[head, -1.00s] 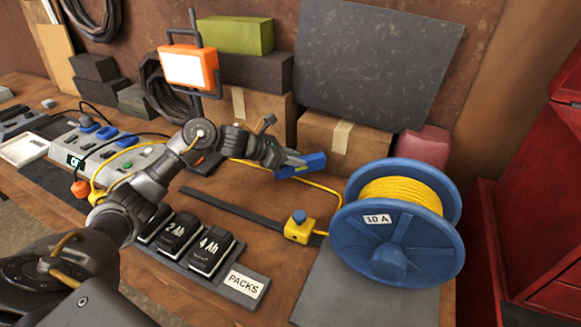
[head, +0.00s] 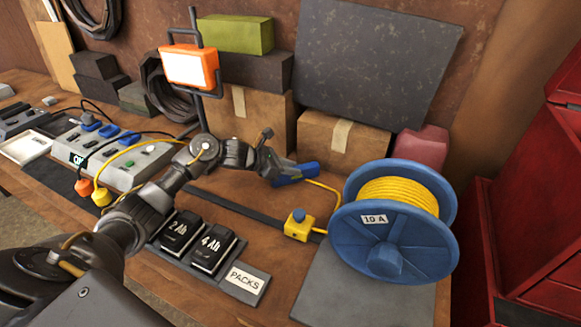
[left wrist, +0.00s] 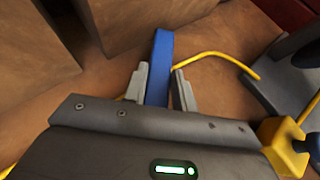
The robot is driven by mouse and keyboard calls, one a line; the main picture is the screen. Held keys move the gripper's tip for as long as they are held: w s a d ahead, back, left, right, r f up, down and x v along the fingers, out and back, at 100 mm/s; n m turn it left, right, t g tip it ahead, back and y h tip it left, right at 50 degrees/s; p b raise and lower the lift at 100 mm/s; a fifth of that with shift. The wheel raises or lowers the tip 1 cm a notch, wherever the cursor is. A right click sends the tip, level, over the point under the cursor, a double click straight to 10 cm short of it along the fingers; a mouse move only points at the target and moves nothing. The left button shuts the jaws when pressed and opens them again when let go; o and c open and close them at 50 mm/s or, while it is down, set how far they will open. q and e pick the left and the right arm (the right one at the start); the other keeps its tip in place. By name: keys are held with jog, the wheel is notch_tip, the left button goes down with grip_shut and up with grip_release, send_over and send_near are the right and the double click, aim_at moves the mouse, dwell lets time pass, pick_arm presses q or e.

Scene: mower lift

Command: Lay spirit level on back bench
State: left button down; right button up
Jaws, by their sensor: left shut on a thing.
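The blue spirit level (head: 297,174) is held by my left gripper (head: 278,170) over the wooden back bench (head: 262,217), in front of the cardboard boxes. In the left wrist view my left gripper (left wrist: 158,86) has its grey fingers on both sides of the blue level (left wrist: 160,58), which points away from me. The level lies low, close to the bench top; I cannot tell whether it touches it. My right gripper is not in view.
A blue reel of yellow cable (head: 393,221) stands at right. Battery packs (head: 211,248) lie in front. Cardboard boxes (head: 342,142) and an orange work lamp (head: 190,67) stand behind. A power strip (head: 110,158) is at left.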

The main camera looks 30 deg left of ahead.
pick_arm(q)
jog(key=shift+f, duration=0.15)
jog(key=c, duration=1.1)
grip_release()
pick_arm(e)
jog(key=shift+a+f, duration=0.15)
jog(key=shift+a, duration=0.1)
pick_arm(q)
jog(key=shift+r, duration=0.2)
jog(key=shift+s+a+r+p, duration=0.15)
jog(key=shift+s+a+p, duration=0.05)
jog(key=shift+p, duration=0.1)
jog(key=p+v, duration=0.1)
jog(key=v, duration=1)
jog(key=shift+s+a, duration=0.15)
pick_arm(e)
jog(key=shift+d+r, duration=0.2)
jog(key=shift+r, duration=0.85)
